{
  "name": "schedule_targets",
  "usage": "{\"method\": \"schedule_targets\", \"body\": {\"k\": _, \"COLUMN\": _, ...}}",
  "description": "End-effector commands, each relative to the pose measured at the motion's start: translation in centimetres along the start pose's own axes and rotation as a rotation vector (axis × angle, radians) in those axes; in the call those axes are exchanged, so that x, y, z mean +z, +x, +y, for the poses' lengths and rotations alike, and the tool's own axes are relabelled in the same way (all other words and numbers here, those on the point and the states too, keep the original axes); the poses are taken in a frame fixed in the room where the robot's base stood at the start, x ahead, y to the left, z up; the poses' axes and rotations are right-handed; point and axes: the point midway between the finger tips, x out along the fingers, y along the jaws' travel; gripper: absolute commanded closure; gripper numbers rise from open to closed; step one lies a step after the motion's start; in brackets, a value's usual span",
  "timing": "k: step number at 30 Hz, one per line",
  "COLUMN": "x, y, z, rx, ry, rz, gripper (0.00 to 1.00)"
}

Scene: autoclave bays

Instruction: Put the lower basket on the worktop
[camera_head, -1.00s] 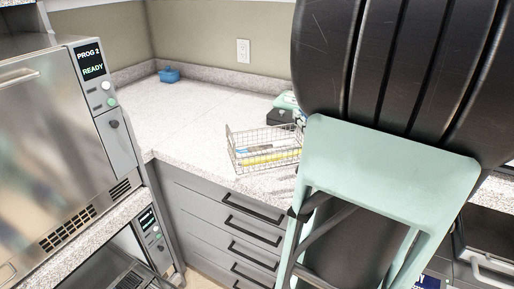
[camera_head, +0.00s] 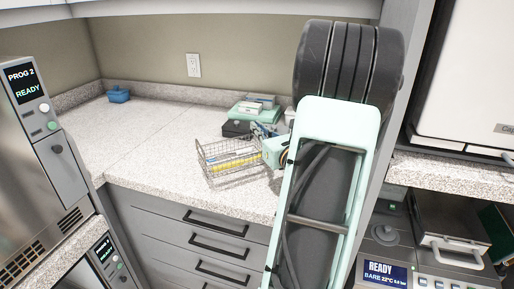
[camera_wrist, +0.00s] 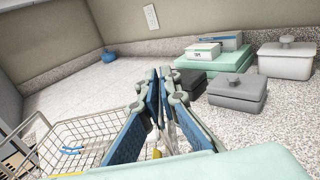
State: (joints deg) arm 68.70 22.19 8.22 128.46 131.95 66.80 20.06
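The wire basket (camera_head: 228,172) is at the front of the speckled worktop (camera_head: 150,150), with blue, white and yellow items inside. I cannot tell for sure whether its base rests fully on the top. My gripper (camera_head: 280,152) is at the basket's right end in the head view. In the wrist view, the fingers of my gripper (camera_wrist: 163,78) are nearly together, with thin metal wire between them. The basket (camera_wrist: 82,130) extends to their left. The fingers hide the gripped part of its rim.
Behind the basket stand a black box (camera_head: 236,128) and a green case (camera_head: 262,116) with small boxes. A grey lidded box (camera_wrist: 238,92) and a white one (camera_wrist: 286,62) are to the right. A blue pot (camera_head: 118,94) is at the back left. The left worktop is clear.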

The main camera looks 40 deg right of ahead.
Motion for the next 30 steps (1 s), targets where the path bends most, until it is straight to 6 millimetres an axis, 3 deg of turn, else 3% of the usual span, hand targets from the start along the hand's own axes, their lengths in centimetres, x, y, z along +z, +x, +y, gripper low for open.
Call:
{"method": "schedule_targets", "body": {"k": 2, "x": -1.3, "y": 0.8, "z": -0.4, "rx": 0.0, "ry": 0.001, "rz": -0.002, "gripper": 1.0}}
{"method": "schedule_targets", "body": {"k": 11, "x": -3.0, "y": 2.1, "z": -1.2, "rx": 0.0, "ry": -0.001, "rz": -0.003, "gripper": 1.0}}
{"method": "schedule_targets", "body": {"k": 17, "x": -5.7, "y": 2.1, "z": -1.2, "rx": 0.001, "ry": 0.0, "rz": -0.002, "gripper": 1.0}}
{"method": "schedule_targets", "body": {"k": 29, "x": -6.0, "y": 2.1, "z": -1.2, "rx": 0.001, "ry": -0.001, "rz": -0.002, "gripper": 1.0}}
{"method": "schedule_targets", "body": {"k": 30, "x": -6.1, "y": 2.0, "z": -1.2, "rx": 0.001, "ry": -0.002, "rz": -0.001, "gripper": 0.96}}
